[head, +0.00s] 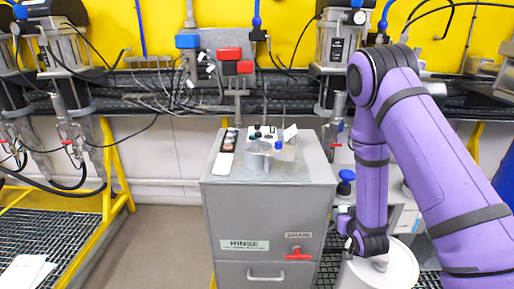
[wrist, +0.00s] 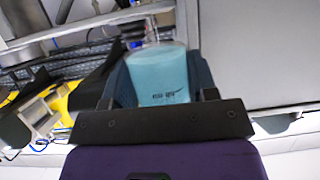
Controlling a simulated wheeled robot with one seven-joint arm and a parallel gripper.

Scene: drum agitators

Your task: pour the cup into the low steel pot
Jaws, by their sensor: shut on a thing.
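My gripper (wrist: 160,80) is shut on a light blue-green cup (wrist: 157,62) with small dark print, one dark finger on each side of it in the wrist view. I cannot tell from this view how full the cup is. In the head view the end of my purple arm hangs down just right of the grey cabinet; the cup cannot be made out there.
The grey cabinet (head: 267,210) has RINSE and DRAIN labels and a red-handled valve (head: 298,254). A white-lidded drum (head: 395,268) stands at the lower right. A blue-capped bottle (head: 345,182) is right of the cabinet. Open floor (head: 170,240) lies to its left.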

